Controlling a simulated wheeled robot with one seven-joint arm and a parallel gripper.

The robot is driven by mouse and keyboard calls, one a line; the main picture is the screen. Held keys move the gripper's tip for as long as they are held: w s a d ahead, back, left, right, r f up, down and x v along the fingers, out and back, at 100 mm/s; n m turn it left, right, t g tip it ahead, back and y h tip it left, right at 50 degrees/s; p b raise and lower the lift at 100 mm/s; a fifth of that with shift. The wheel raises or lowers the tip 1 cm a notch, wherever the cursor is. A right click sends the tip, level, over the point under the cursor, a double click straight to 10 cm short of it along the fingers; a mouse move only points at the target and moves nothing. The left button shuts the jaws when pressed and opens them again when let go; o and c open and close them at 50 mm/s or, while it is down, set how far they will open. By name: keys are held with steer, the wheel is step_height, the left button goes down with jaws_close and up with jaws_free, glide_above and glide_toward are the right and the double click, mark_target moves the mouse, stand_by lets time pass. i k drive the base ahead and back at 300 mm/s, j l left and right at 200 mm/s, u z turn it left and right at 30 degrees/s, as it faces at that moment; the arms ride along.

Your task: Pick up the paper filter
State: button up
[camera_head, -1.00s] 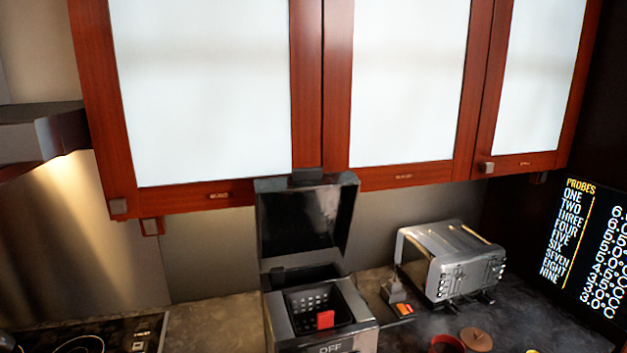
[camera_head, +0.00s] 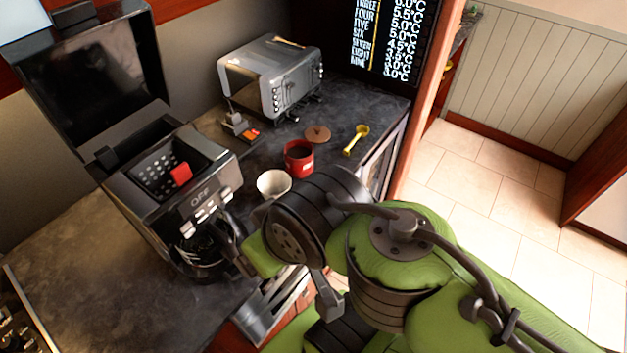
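The paper filter appears to be the off-white, cup-shaped thing (camera_head: 274,184) on the dark counter, in front of the red mug. Its top is open and it stands upright, with my arm close to its lower right. My green and black arm crosses the lower middle and right of the view. The end of my arm is mostly hidden by its own links, so I cannot make out both fingers or whether they hold anything. The coffee maker (camera_head: 215,160) stands to the left with its lid up and a red part (camera_head: 181,174) in its open basket.
A red mug (camera_head: 299,159) of dark liquid, a brown round lid (camera_head: 317,134) and a yellow scoop (camera_head: 355,140) are behind the filter. A toaster (camera_head: 270,77) stands farther back. Tiled floor (camera_head: 480,200) is open at the right.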

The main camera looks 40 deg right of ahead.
mark_target(272, 183)
steer(key=z, duration=0.8)
steer(key=l+u, duration=0.15)
steer(key=u, duration=0.25)
steer(key=l+u, duration=0.15)
steer(key=u, duration=0.3)
steer(key=l+u, duration=0.2)
steer(key=u, duration=0.2)
steer(key=l+u, duration=0.1)
steer(key=u, duration=0.35)
steer(key=k, duration=0.05)
